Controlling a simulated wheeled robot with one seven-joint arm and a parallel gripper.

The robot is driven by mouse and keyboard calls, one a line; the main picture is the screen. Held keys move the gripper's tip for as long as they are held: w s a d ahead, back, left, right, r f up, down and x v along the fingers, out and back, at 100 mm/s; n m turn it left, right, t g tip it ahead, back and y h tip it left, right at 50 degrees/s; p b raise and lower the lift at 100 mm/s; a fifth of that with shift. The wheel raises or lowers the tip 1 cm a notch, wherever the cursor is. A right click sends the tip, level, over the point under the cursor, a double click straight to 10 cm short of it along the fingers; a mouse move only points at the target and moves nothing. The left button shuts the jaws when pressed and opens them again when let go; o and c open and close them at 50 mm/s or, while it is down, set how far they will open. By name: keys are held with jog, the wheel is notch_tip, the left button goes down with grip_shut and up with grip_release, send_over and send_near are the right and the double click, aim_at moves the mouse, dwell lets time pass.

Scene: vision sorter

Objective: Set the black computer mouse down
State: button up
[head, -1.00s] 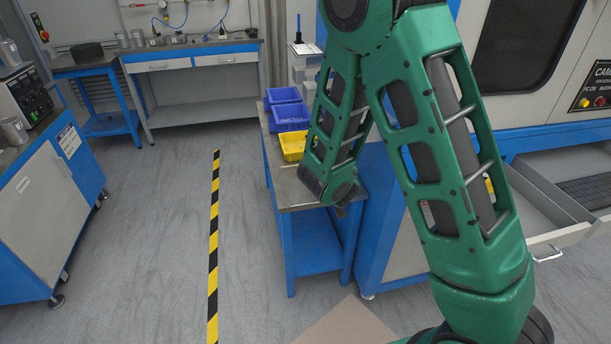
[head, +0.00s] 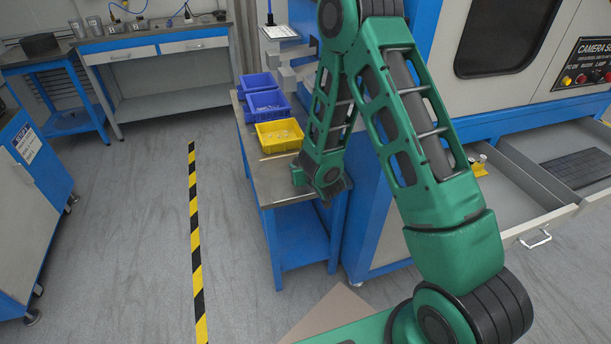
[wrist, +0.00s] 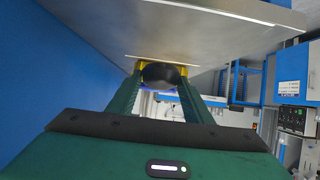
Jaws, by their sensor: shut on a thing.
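In the wrist view, my gripper (wrist: 164,80) is shut on a dark rounded thing, the black computer mouse (wrist: 163,73), held between the green fingertips. This view is upside down, so the grey table top (wrist: 225,35) fills its upper part. The mouse appears close to the table top; I cannot tell whether it touches. In the head view, my arm reaches down at the front of the grey-topped blue table (head: 268,185).
A yellow bin (head: 279,136) stands on the table, with blue bins (head: 267,105) behind it. A thin pale strip (head: 280,155) lies in front of the yellow bin. The machine (head: 480,90) stands right of the table, with an open drawer (head: 540,190).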

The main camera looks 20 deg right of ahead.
jog(key=shift+w+d+f, duration=0.75)
jog(key=shift+d, duration=0.25)
jog(key=shift+f, duration=2.05)
jog(key=o, duration=1.1)
